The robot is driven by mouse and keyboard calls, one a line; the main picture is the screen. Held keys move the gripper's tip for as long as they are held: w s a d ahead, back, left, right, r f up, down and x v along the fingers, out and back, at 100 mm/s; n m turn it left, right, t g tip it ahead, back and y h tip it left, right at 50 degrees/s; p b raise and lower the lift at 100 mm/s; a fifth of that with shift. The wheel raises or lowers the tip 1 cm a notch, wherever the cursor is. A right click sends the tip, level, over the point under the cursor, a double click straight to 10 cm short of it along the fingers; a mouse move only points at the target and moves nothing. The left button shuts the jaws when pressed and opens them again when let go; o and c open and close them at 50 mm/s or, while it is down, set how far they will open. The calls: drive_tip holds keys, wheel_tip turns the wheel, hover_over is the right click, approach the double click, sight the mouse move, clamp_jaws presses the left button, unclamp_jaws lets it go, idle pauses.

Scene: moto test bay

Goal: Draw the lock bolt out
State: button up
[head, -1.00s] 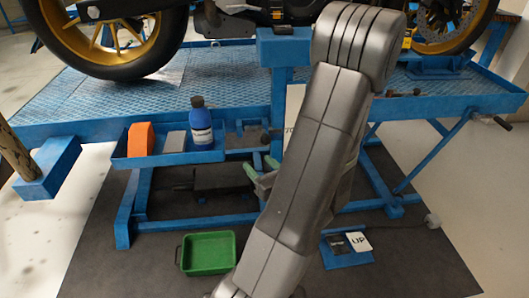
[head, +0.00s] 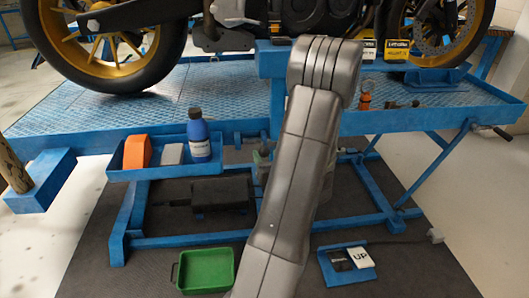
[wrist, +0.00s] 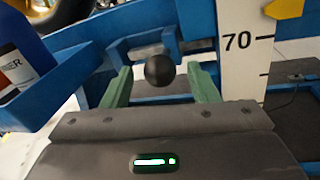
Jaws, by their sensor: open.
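A round black knob (wrist: 159,70), which looks like the lock bolt's handle, shows in the wrist view in front of a blue frame part. My gripper (wrist: 163,88) has its two green fingers apart, one on each side of the knob, with gaps to both. The bolt's shank behind the knob is hidden. In the head view my arm covers the knob and most of my gripper; only a bit of green finger (head: 263,160) shows beside the blue lift frame.
A white scale plate (wrist: 240,50) marked 70 stands close right of my gripper. A blue tray (head: 130,170) with a blue bottle (head: 199,135) and an orange block (head: 138,147) is on the left. A green bin (head: 206,270) and a blue pedal unit (head: 345,268) are on the floor.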

sight(263, 146)
drive_tip(key=shift+x, duration=1.45)
drive_tip(key=shift+c, duration=0.4)
